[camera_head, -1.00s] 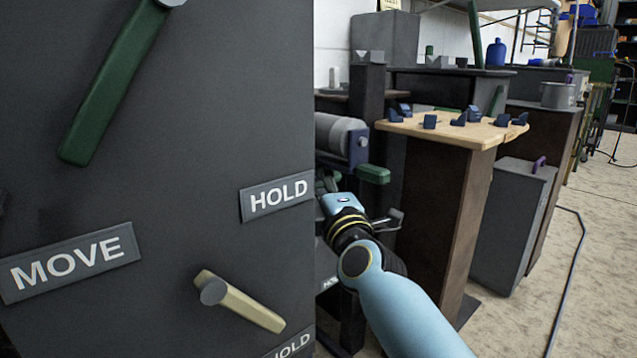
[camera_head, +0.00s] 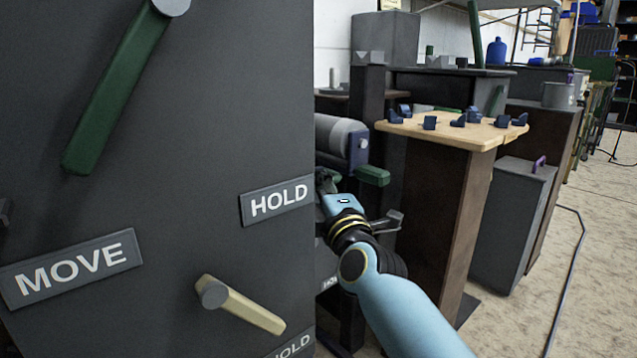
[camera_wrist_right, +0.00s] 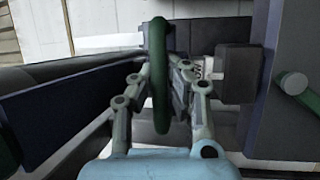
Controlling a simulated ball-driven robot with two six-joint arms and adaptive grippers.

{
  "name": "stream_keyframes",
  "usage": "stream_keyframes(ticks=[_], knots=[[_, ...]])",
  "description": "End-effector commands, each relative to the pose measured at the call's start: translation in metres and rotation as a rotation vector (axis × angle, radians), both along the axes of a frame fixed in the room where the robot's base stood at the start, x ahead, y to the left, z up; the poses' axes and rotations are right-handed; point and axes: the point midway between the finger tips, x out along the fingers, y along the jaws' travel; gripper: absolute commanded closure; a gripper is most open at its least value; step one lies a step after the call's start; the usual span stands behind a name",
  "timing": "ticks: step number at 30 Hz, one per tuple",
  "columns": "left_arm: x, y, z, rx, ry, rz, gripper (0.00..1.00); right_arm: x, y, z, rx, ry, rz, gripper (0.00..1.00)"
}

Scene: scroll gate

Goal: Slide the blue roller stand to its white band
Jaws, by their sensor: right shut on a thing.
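A grey roller (camera_head: 338,132) with a dark blue end bracket (camera_head: 358,148) stands behind the edge of the large dark panel; I take it for the blue roller stand. My right gripper (camera_head: 328,182) is low beside it, its fingers partly hidden by the panel edge. In the right wrist view my right gripper (camera_wrist_right: 158,95) has its fingers on both sides of an upright green bar (camera_wrist_right: 158,70) and is shut on it. A dark blue plate (camera_wrist_right: 60,118) lies left of the fingers there. I cannot make out the white band for sure. My left gripper is out of view.
The dark panel (camera_head: 200,130) fills the left, with a green lever (camera_head: 120,95), a cream lever (camera_head: 245,308) and MOVE and HOLD plates. A wooden-topped stand (camera_head: 455,128) with small blue blocks is on the right. Floor further right is mostly clear, with a cable.

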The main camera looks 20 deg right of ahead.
Motion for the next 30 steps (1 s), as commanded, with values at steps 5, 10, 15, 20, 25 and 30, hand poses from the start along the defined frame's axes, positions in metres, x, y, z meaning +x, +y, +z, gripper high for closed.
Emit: stream_keyframes(ticks=[5,10,15,20,25,30], knots=[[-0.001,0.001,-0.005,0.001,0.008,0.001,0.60,0.000,-0.001,0.003,-0.003,-0.007,-0.002,1.00],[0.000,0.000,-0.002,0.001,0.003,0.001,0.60,0.000,-0.001,0.003,-0.004,-0.007,-0.002,0.83],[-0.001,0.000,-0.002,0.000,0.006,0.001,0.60,0.000,0.000,0.003,-0.002,-0.006,-0.002,0.62],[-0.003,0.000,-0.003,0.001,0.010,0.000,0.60,0.000,0.000,0.002,-0.002,-0.005,-0.002,0.62],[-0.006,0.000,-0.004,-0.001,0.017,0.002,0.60,-0.002,0.000,0.001,-0.003,-0.004,-0.002,0.62],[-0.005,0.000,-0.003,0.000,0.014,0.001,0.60,-0.016,0.000,-0.002,-0.003,-0.003,-0.002,0.62]])
